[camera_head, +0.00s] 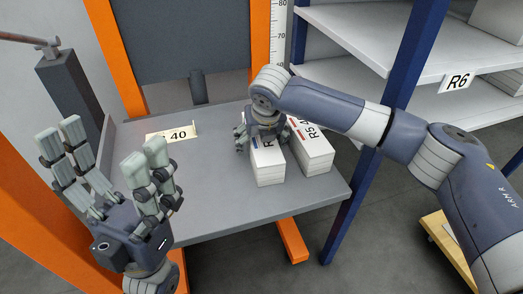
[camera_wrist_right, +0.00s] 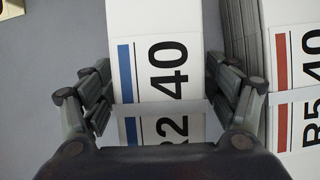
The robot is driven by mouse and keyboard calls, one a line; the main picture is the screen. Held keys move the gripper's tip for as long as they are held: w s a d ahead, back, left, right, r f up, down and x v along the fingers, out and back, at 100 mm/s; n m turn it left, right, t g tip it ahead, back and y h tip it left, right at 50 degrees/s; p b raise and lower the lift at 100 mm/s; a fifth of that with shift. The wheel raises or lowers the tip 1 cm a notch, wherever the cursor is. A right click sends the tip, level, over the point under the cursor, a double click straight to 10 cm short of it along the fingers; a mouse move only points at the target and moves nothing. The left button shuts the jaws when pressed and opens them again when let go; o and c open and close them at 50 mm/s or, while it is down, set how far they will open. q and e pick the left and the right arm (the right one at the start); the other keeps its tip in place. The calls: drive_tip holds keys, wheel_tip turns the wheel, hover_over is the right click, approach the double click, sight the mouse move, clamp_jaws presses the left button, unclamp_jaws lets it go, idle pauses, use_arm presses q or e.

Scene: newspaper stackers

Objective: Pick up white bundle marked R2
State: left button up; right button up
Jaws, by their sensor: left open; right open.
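The white bundle marked R2 (camera_head: 268,172) lies on the grey table, with a blue stripe and "R2 40" on its top. It also shows in the right wrist view (camera_wrist_right: 152,28), with a pale band across it. My right gripper (camera_head: 252,135) is open above the bundle. In the right wrist view its fingers (camera_wrist_right: 158,82) are on both sides of the bundle; contact cannot be told. The right hand hides part of the label in the head view. My left gripper (camera_head: 117,160) is open and empty, raised at the left in front of the table.
A red-striped R5 bundle (camera_head: 314,153) lies close beside R2 on the right, leaving a narrow gap. The grey table (camera_head: 215,195) is clear left of R2, apart from a "40" sign (camera_head: 178,135). An orange frame, blue post and shelf marked R6 (camera_head: 458,82) stand around.

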drive_tip(key=shift+w+f, duration=0.1)
drive_tip(key=shift+f, duration=0.2)
drive_tip(key=shift+c, duration=0.2)
drive_tip(key=c, duration=1.8)
drive_tip(key=shift+r, duration=0.2)
clamp_jaws()
